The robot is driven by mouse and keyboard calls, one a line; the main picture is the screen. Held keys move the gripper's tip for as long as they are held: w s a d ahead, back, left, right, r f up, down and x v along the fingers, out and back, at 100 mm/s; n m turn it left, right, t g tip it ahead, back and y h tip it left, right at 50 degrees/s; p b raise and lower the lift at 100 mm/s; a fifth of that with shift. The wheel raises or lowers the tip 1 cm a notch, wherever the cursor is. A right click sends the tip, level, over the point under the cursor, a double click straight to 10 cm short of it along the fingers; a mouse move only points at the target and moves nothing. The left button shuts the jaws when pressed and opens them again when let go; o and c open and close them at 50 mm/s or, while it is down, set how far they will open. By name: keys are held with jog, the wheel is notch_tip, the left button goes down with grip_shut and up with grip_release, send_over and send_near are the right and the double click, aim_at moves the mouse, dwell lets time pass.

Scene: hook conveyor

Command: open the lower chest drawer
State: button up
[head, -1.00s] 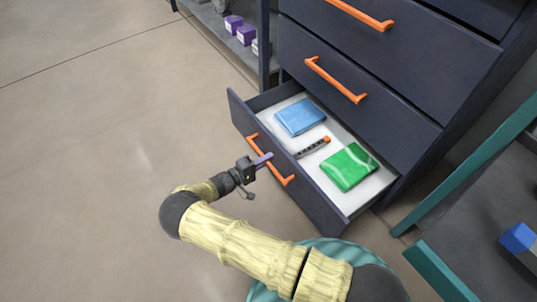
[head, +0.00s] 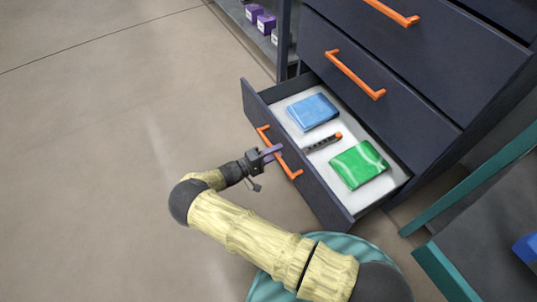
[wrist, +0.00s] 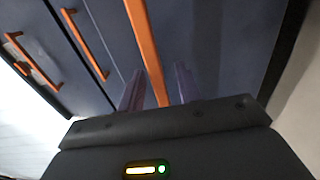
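The lower chest drawer (head: 325,200) is pulled out from the dark blue chest (head: 400,85), with its white inside showing. Its orange bar handle (head: 292,171) runs along the front. My gripper (head: 271,152) is at this handle, with its purple fingers pointing at the drawer front. In the wrist view the orange handle (wrist: 150,55) passes between the two fingers of my gripper (wrist: 160,92). Narrow gaps show on both sides of the bar, so the fingers look open around it.
Purple boxes (head: 265,22) stand on a shelf behind. A teal-framed table (head: 490,225) is at right. Floor at left is clear.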

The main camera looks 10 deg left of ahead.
jog(key=p+v, duration=0.3)
jog(key=v, duration=1.4)
jog(key=shift+s, duration=0.25)
jog(key=shift+a, duration=0.15)
